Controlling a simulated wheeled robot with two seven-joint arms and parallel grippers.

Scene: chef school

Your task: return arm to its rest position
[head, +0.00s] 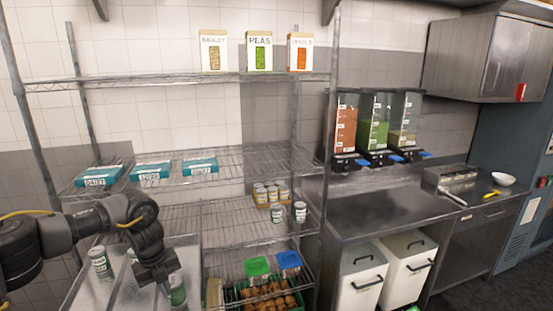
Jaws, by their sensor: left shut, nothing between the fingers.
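My left arm comes in from the left, and my left gripper (166,284) points down over the metal surface (205,262) at the lower left. It is shut with nothing held. A green and white can (178,293) stands right by its fingertips, partly hidden by the gripper; I cannot tell whether they touch. Another green and white can (99,262) stands to the left of the gripper. A third can behind the wrist is mostly hidden. My right gripper is not in view.
A wire shelf rack (235,165) stands ahead with blue packets (150,171), boxes (259,52) on top, and cans (301,212) lower down. A green crate (300,298) is at the bottom. A steel counter (380,208) with dispensers (375,125) is to the right.

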